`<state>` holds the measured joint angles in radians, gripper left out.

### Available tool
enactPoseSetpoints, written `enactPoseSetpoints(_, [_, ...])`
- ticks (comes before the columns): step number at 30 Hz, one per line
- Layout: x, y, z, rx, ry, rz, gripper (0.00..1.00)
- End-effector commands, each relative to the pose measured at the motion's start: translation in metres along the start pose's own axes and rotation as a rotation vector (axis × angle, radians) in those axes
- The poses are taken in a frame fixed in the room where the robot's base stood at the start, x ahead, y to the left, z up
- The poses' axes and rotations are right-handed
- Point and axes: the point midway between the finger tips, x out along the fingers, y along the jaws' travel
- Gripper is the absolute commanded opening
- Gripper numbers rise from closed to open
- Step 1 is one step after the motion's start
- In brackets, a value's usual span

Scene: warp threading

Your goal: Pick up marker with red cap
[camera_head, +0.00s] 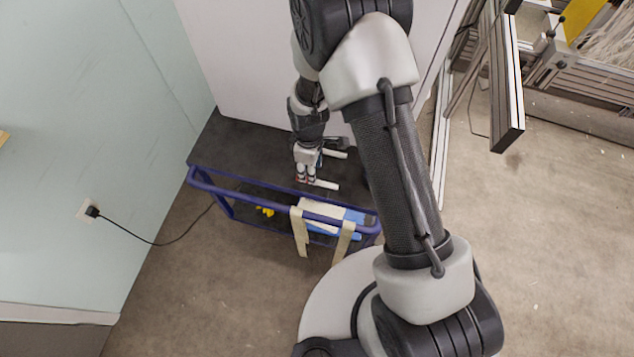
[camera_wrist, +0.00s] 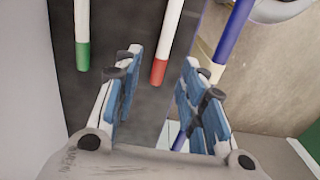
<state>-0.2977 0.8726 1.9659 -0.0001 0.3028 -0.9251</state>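The marker with the red cap (camera_wrist: 167,38) has a white body and lies on the dark cart top. In the wrist view its red end points toward me, between the fingertips of my gripper (camera_wrist: 162,58). The fingers are open, one on each side, with visible space between each finger and the marker. In the head view my gripper (camera_head: 306,178) is low over the cart, at the left end of the nearer white marker (camera_head: 326,185). That marker's cap colour cannot be made out there. How high the fingertips are above the cart top is unclear.
A marker with a green cap (camera_wrist: 82,35) lies left of the gripper. The cart's blue rail (camera_head: 250,188) runs along its near edge, and shows at right in the wrist view (camera_wrist: 232,35). A pale wall (camera_head: 265,70) stands behind the cart.

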Motion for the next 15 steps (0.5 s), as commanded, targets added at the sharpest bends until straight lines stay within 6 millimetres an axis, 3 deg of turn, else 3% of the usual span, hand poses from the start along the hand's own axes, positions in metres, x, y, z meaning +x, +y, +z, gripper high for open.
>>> enactPoseSetpoints(11, [0.048,-0.003,0.001,0.000,-0.001,-0.001,0.38])
enactPoseSetpoints(15, [0.052,-0.002,0.001,0.000,0.000,0.000,0.38])
